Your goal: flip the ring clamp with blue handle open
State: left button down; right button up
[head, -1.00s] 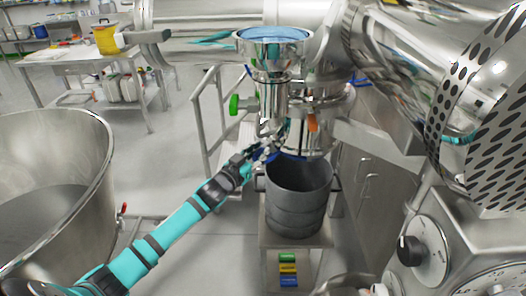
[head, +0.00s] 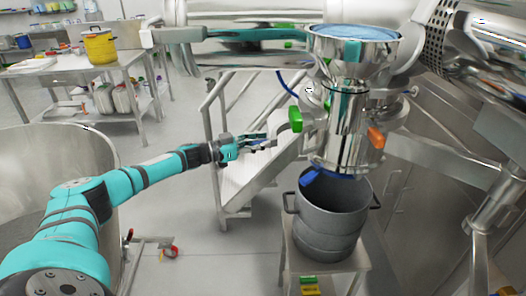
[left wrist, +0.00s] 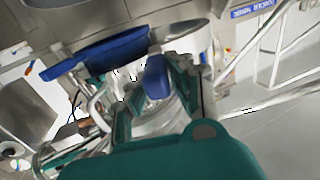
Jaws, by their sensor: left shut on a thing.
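The blue handle (head: 308,178) of the ring clamp hangs at the lower left rim of the steel outlet (head: 342,140), just above a grey pot. My left gripper (head: 266,142) is to the left of the outlet. In the head view a gap shows between its fingertips and the blue handle. In the left wrist view a long blue part (left wrist: 95,52) lies ahead to the left, and a smaller blue part (left wrist: 157,77) shows between the fingers. The clamp's ring is mostly hidden. My right gripper is not in view.
The grey pot (head: 325,225) with side handles stands on a small stand below the outlet. A green handle (head: 296,119) and an orange handle (head: 376,138) stick out higher up. Steps with rails (head: 262,175) are behind my gripper. A large steel bowl (head: 40,150) is at the left.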

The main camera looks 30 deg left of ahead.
pick_arm(q)
jog(key=shift+w+a, duration=0.15)
jog(key=shift+w, duration=0.05)
jog(key=shift+w+a+m+g+h+b, duration=0.15)
jog(key=shift+m+g+h+b, duration=0.15)
jog(key=shift+w+a+r, duration=0.1)
jog(key=shift+a, duration=0.05)
jog(key=c, duration=1.5)
grip_release()
jog(key=o, duration=0.3)
jog(key=shift+w, duration=0.1)
jog(key=shift+s+a, duration=0.1)
jog(key=shift+s, duration=0.1)
jog(key=v, duration=1.1)
jog(key=shift+s+a, duration=0.2)
jog(key=shift+a, duration=0.15)
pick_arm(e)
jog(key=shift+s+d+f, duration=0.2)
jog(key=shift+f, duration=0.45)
